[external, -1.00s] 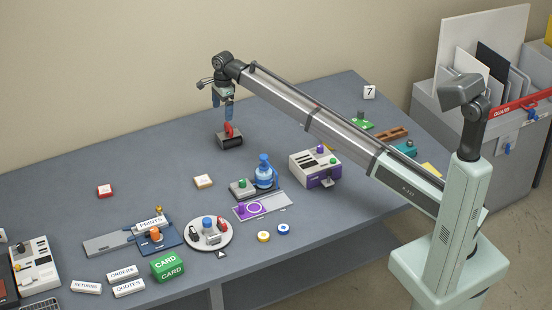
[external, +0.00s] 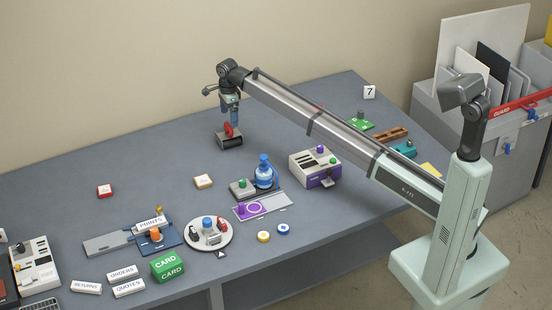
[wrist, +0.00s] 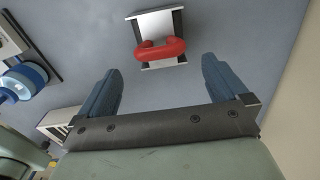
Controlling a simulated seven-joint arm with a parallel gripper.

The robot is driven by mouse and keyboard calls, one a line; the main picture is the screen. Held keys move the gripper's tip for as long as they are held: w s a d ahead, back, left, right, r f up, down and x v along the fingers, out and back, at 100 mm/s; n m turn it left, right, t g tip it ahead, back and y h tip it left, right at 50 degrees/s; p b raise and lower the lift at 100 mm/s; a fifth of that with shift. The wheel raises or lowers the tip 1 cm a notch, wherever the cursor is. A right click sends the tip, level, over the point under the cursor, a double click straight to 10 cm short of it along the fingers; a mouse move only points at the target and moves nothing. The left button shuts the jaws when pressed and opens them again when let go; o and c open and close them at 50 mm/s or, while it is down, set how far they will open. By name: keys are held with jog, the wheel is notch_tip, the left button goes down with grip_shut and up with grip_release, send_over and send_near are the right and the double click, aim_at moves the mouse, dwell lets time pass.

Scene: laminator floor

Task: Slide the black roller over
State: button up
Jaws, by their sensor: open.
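A dark block with a red handle (external: 230,143), apparently the black roller, stands on the grey table at the back. In the wrist view it shows a pale top with dark ends (wrist: 156,24) and a red C-shaped handle (wrist: 160,52). My gripper (external: 229,122) is just above the handle in the external view. In the wrist view my gripper (wrist: 160,72) has its two blue fingers wide apart with nothing between them; the handle lies beyond the tips. Whether a finger touches the handle cannot be told.
The table left of the block is mostly clear.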

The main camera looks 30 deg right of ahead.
aim_at(230, 135)
notch_tip(230, 135, down, 10)
jog(key=shift+f, duration=0.1)
dwell(0.4)
jog(key=c, duration=1.1)
jog(key=shift+o, duration=0.6)
jog(key=shift+s+d, duration=0.1)
jog(key=shift+d, duration=9.95)
jog(key=shift+c, duration=0.4)
